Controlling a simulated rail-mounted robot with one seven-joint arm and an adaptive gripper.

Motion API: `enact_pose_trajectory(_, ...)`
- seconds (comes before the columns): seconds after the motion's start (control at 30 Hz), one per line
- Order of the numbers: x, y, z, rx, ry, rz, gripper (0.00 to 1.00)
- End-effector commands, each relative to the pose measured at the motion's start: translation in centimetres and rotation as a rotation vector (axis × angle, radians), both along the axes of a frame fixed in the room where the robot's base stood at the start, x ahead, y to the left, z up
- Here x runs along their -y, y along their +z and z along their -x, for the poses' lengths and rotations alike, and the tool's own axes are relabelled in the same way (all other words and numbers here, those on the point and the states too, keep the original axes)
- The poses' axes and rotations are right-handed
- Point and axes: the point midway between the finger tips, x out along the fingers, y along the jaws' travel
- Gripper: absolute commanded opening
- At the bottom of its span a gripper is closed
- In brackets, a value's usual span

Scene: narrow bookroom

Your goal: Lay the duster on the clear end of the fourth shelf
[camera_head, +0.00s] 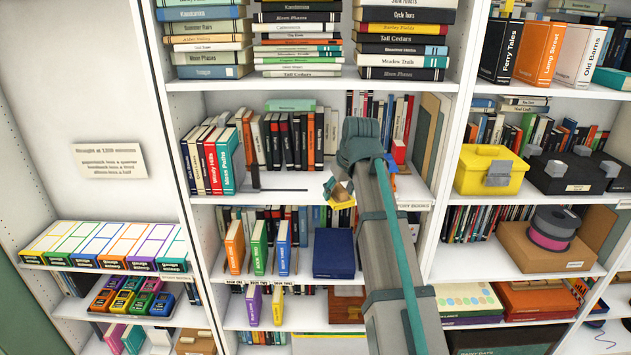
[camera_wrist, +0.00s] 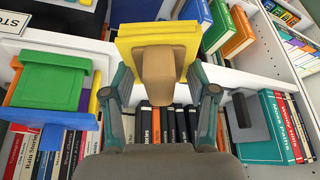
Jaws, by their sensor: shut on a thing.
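The duster, a yellow block with a tan handle, is in my gripper (camera_wrist: 158,95). Its yellow block (camera_wrist: 160,42) and handle (camera_wrist: 158,72) fill the upper middle of the wrist view, with the handle between the fingers. In the head view the duster (camera_head: 344,204) shows below my gripper (camera_head: 338,190), at the front of the shelf (camera_head: 290,188) that holds the green Moss Paths book. My arm hides part of this shelf. I cannot tell whether the duster touches the shelf, or which shelf counts as the fourth.
A dark upright holder (camera_head: 255,172) with a flat base stands left of the duster. Books (camera_head: 290,140) fill the shelf's back. A green, blue and yellow object (camera_wrist: 50,85) sits beside my gripper. Below stand an orange book (camera_head: 235,246) and a blue box (camera_head: 333,253).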

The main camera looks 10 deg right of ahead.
Motion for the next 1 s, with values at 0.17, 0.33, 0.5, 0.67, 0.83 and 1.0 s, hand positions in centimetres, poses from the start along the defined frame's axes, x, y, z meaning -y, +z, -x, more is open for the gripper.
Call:
enact_pose_trajectory(0.17, -0.7, 0.5, -3.8, -0.007, 0.002, 0.004, 0.3)
enact_pose_trajectory(0.33, -1.6, 0.5, -7.9, -0.008, 0.002, 0.002, 0.3)
enact_pose_trajectory(0.5, -2.3, 0.5, -11.8, -0.008, 0.002, 0.003, 0.3)
enact_pose_trajectory(0.67, -2.8, 0.3, -14.0, -0.006, 0.001, 0.003, 0.3)
enact_pose_trajectory(0.83, -3.0, 0.1, -14.7, -0.006, 0.0, 0.003, 0.3)
enact_pose_trajectory(1.0, -3.3, 0.3, -16.3, -0.007, 0.001, 0.003, 0.3)
